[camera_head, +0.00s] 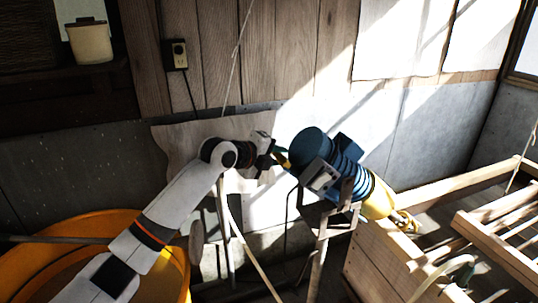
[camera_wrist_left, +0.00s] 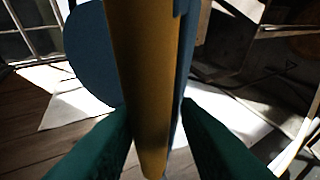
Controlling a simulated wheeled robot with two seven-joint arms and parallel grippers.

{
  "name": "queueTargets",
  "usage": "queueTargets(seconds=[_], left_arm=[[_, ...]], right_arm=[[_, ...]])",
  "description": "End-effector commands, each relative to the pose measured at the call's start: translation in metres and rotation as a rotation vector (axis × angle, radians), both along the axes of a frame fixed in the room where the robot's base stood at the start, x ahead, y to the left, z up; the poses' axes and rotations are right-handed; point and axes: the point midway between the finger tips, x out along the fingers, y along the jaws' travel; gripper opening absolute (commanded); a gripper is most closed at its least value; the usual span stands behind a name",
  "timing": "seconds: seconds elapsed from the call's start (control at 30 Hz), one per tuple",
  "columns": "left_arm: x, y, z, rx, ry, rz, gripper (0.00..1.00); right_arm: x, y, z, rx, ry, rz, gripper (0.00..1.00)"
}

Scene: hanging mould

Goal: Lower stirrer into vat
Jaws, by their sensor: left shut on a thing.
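The stirrer (camera_head: 345,170) has a ribbed blue motor body and a yellow lower end. It sits tilted on a metal stand, its yellow end pointing down and right over the near edge of the wooden vat (camera_head: 380,262). My left gripper (camera_head: 279,158) is at the stirrer's upper left, shut on its yellow handle. In the left wrist view the yellow handle (camera_wrist_left: 150,80) runs between my dark green fingertips, with a round blue part of the stirrer (camera_wrist_left: 90,55) behind it. The tip of the yellow end is partly hidden among fittings at the vat's edge. My right gripper is not in view.
A wooden slatted frame (camera_head: 500,250) lies over the vat at right. An orange tub (camera_head: 85,225) stands at left, partly behind my left arm. A plank wall with a socket (camera_head: 179,54) stands behind.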

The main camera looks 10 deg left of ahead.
Motion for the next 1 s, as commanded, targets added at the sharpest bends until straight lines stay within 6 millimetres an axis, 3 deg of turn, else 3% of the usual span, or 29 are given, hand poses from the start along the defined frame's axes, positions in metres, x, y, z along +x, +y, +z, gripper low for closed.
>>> queueTargets(seconds=[0.03, 0.3, 0.33, 0.4, 0.77, 1.0], left_arm=[[0.002, -0.003, 0.015, -0.013, -0.024, -0.002, 0.0], [0.001, -0.003, 0.016, -0.016, -0.026, -0.002, 0.0], [0.001, -0.003, 0.016, -0.016, -0.027, -0.003, 0.32], [0.001, -0.004, 0.016, -0.016, -0.027, -0.003, 0.41], [0.0, -0.002, 0.014, -0.012, -0.024, -0.003, 0.41], [-0.026, 0.016, 0.022, -0.007, -0.026, -0.002, 0.41]], right_arm=[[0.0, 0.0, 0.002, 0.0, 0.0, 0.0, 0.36], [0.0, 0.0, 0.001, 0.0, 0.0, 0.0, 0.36], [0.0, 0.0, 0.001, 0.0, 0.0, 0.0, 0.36], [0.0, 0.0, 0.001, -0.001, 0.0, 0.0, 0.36], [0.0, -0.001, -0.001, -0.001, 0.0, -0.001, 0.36], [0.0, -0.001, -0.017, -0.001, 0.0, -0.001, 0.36]])
